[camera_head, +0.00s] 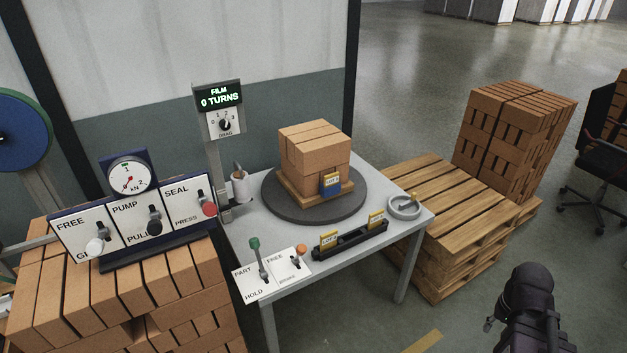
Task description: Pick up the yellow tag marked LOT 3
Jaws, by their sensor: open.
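Three yellow tags are in view, and their print is too small to read surely. One yellow tag (332,181) stands in a blue holder (331,191) at the front of the brick stack on the turntable. A second yellow tag (328,240) stands at the left end of a black rack (352,242) on the table. A third yellow tag (376,219) stands at the rack's right end. I cannot tell which is marked LOT 3. A dark part of my arm shows at the lower right, apart from the table; my gripper's fingers do not show.
The grey table (270,228) holds a round turntable (284,207) with bricks, a grey ring-shaped dish (404,208), a lever panel (262,277) and a display post (217,150). A control panel (140,222) stands left. Pallets (450,200) are right. Floor is clear in front.

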